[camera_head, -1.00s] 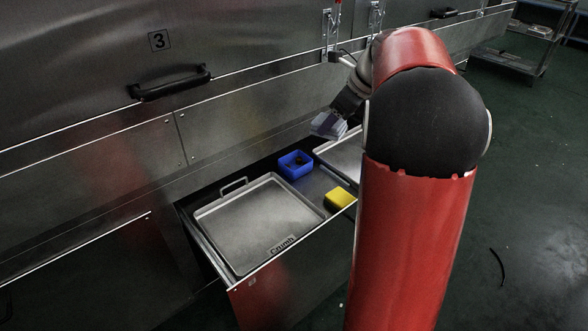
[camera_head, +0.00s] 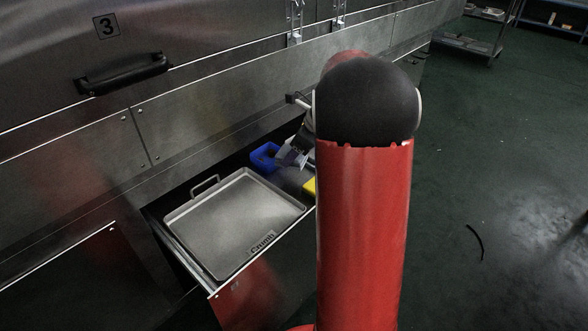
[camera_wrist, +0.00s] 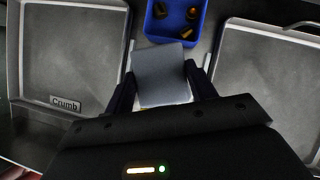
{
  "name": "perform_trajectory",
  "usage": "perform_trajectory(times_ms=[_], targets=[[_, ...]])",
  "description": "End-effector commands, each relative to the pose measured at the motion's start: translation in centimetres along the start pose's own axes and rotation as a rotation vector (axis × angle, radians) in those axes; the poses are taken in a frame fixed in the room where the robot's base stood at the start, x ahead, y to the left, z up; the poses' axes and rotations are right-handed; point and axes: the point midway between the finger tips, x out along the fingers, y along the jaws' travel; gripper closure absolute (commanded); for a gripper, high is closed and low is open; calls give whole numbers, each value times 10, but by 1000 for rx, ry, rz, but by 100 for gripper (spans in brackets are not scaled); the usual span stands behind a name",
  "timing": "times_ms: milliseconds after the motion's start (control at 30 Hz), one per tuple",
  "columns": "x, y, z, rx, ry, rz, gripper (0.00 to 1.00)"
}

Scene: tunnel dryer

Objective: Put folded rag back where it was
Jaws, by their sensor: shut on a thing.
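The folded rag (camera_wrist: 160,72) is a flat grey-blue square in the wrist view. My gripper (camera_wrist: 161,84) is shut on it, with one dark finger on each side. In the head view the rag (camera_head: 291,158) shows over the open drawer (camera_head: 262,268), beside the blue bin (camera_head: 264,155). In the wrist view it is between two metal trays and just below the blue bin (camera_wrist: 173,28). Whether it touches the drawer floor I cannot tell. My arm hides much of the drawer's right side in the head view.
A metal tray marked "Crumb" (camera_head: 232,222) fills the drawer's left part. A second tray (camera_wrist: 262,75) lies to the right in the wrist view. A yellow block (camera_head: 309,187) lies near the drawer's front, partly hidden by my arm. The blue bin holds small dark and yellowish pieces.

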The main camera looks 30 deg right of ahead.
Motion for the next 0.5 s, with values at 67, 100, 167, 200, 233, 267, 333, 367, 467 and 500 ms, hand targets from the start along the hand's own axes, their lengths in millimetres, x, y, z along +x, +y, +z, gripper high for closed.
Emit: perform_trajectory(times_ms=[67,100,167,200,233,267,333,367,467,500], targets=[[9,0,-5,1,1,3,62],[14,1,-8,1,1,4,62],[24,1,-14,2,2,3,62],[30,1,-18,2,2,4,62],[35,1,-21,2,1,4,62],[40,0,-24,3,2,3,62],[46,0,-28,1,1,2,62],[47,0,-28,1,1,1,62],[47,0,-28,0,0,0,62],[47,0,-28,0,0,0,62]])
